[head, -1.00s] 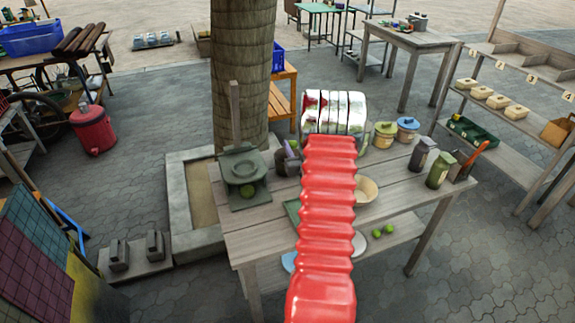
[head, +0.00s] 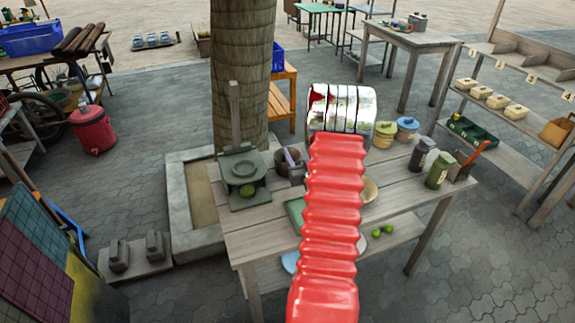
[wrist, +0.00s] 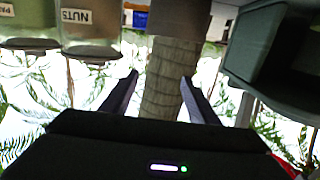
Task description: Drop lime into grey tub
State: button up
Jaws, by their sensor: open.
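Two limes (head: 383,231) lie on the lower shelf of the wooden table. Another green round thing, likely a lime (head: 247,190), sits at the grey-green press-like stand on the table's left. My gripper (wrist: 158,95) shows in the wrist view with its two dark fingers spread and nothing visible between them. In the head view my red and chrome arm hides it. A grey-green open container (wrist: 275,55) stands to the right of the fingers in the wrist view; I cannot tell whether it is the grey tub.
A dark mortar (head: 290,161) with a pestle stands left of my arm. Lidded pots (head: 385,134) and dark canisters (head: 422,153) stand to the right. A jar labelled NUTS (wrist: 88,35) shows in the wrist view, which looks upside down. A thick trunk (head: 240,75) rises behind the table.

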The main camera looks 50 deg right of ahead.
jog(key=v, duration=0.9)
dwell(0.7)
jog(key=w+a+r+n+g+y, duration=0.1)
jog(key=w+a+r+y, duration=0.2)
jog(key=a, duration=0.4)
jog(key=w+a+r+n+g, duration=0.1)
jog(key=w+a+r+g, duration=0.1)
jog(key=w+a+r, duration=0.45)
jog(key=w+a+r+n+g+y, duration=0.1)
jog(key=a+r+n+y, duration=0.15)
jog(key=a, duration=0.55)
jog(key=s+a+r+n+g+y, duration=0.1)
jog(key=s+a+r, duration=0.1)
jog(key=s+a, duration=0.4)
jog(key=s+a+r+g+y, duration=0.1)
jog(key=s+a, duration=0.5)
jog(key=a, duration=0.6)
jog(key=s+a+r+n+g+y, duration=0.1)
jog(key=s+a+r+g+y, duration=0.1)
jog(key=s+a, duration=0.5)
jog(key=a, duration=0.3)
jog(key=shift+r+n+y, duration=0.35)
jog(key=shift+r, duration=0.05)
